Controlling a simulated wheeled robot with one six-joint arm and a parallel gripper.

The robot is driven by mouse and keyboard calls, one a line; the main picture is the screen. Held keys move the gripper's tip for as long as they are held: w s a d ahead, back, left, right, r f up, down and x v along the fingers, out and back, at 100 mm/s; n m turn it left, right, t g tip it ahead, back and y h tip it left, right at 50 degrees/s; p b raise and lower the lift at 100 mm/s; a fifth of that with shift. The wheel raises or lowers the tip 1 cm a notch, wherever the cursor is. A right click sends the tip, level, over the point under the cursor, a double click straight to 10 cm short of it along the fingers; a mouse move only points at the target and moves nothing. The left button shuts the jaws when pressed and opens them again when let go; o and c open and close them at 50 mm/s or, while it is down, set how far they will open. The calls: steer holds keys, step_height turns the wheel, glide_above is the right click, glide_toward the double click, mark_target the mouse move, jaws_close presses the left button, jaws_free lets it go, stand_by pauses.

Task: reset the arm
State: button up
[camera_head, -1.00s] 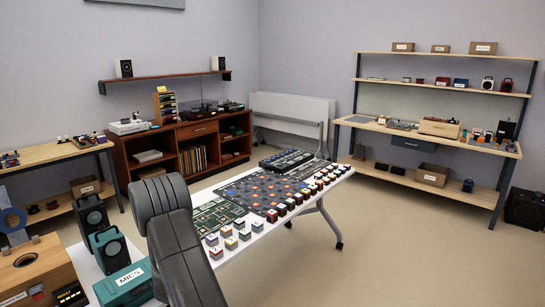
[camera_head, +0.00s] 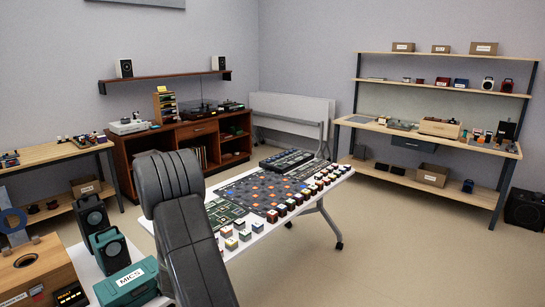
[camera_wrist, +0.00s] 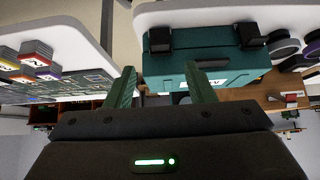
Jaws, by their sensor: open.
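In the wrist view my gripper (camera_wrist: 162,82) shows two greenish fingers spread well apart with nothing held between them. A teal case (camera_wrist: 170,62) with a white label lies beyond the fingers. The case also shows in the head view at lower left, labelled MICS (camera_head: 112,292). My black arm fills the lower middle of the head view and hides part of the white table (camera_head: 265,236); the gripper itself cannot be seen there.
Several small coloured blocks (camera_head: 272,215) and dark panels cover the white table. Black and teal speakers (camera_head: 110,250) and a wooden box (camera_head: 35,268) stand at lower left. A brown cabinet (camera_head: 120,160) stands behind; shelving (camera_head: 445,93) is at right.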

steer(key=x, duration=0.8)
steer(key=shift+w+a+f, duration=0.15)
steer(key=shift+w+f, duration=0.05)
steer(key=shift+f, duration=0.15)
steer(key=shift+a+f+b, duration=0.1)
steer(key=shift+f+b, duration=0.25)
steer(key=shift+b, duration=1.3)
steer(key=shift+t+y+b, duration=0.3)
steer(key=shift+b, duration=0.5)
steer(key=b, duration=0.5)
steer(key=d+t+y+b, duration=0.1)
steer(key=b, duration=0.4)
steer(key=shift+s+f+y, duration=0.3)
steer(key=shift+s+f, duration=0.05)
steer(key=shift+s, duration=0.05)
steer(key=t+y+b, duration=0.1)
steer(key=b, duration=0.5)
steer(key=d+f+t+y+b, duration=0.1)
steer(key=b, duration=0.6)
steer(key=shift+s+f, duration=0.2)
steer(key=shift+s, duration=0.15)
steer(key=shift+r+t+y+b, duration=0.15)
steer(key=shift+t+y+b, duration=0.2)
steer(key=shift+b, duration=0.55)
steer(key=shift+d, duration=0.1)
